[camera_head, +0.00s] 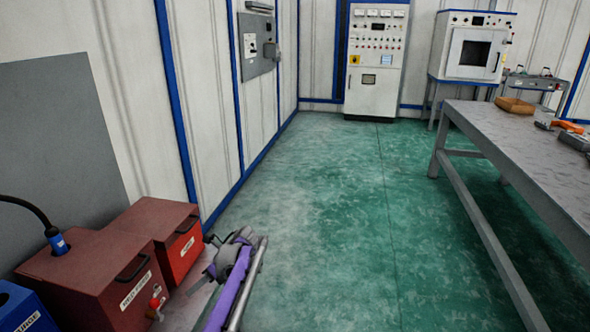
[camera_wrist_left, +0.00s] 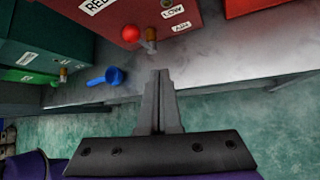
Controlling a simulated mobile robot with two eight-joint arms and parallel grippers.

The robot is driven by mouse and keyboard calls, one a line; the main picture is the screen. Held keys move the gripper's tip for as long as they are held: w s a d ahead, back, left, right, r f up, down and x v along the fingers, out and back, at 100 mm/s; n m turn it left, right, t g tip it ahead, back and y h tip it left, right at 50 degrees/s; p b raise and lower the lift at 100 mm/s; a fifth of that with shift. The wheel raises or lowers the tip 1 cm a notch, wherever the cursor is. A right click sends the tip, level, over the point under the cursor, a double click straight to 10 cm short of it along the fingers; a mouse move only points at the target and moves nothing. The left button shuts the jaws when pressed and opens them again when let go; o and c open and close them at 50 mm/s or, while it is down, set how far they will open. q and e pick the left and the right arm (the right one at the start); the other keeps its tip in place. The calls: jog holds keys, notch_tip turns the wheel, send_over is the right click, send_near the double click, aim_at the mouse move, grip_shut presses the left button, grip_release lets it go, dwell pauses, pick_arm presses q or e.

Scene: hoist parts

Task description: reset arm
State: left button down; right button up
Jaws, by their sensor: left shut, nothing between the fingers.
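My left arm, with purple and grey links, rises from the bottom edge of the head view. My left gripper (camera_head: 213,268) is beside the front of the red boxes at the lower left. In the left wrist view its dark fingers (camera_wrist_left: 160,78) are closed together with nothing between them. They point toward a red box (camera_wrist_left: 187,45) with a red ball knob (camera_wrist_left: 131,34), apart from it as far as I can see. My right gripper is in neither view.
Red boxes (camera_head: 107,272) (camera_head: 178,240) and a blue box (camera_head: 24,310) stand along the left wall. A grey metal table (camera_head: 520,150) is on the right. A control cabinet (camera_head: 375,75) stands at the back. The green floor (camera_head: 320,220) between is clear.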

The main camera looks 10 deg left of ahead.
pick_arm(q)
jog(key=s+d+r+n+t+h, duration=0.2)
jog(key=s+d+r+n, duration=0.1)
jog(key=s+d+n, duration=0.3)
jog(key=s+d+r+n+t+h, duration=0.2)
jog(key=s+d+r+n, duration=0.15)
jog(key=s, duration=0.45)
jog(key=s+d+f+n+t+h, duration=0.1)
jog(key=s+d+f+n+h, duration=0.2)
jog(key=s, duration=0.4)
jog(key=s+d+f+n+t, duration=0.1)
jog(key=s+d+f+n, duration=0.1)
jog(key=s+d+n, duration=0.3)
jog(key=s+d+f+n+t+h, duration=0.2)
jog(key=s+n, duration=0.1)
jog(key=s, duration=0.5)
notch_tip(320, 180, up, 23)
jog(key=w+p, duration=0.1)
jog(key=p, duration=1.9)
jog(key=shift+w+d+t+p, duration=0.2)
jog(key=shift+t+p, duration=0.1)
jog(key=shift+t, duration=0.1)
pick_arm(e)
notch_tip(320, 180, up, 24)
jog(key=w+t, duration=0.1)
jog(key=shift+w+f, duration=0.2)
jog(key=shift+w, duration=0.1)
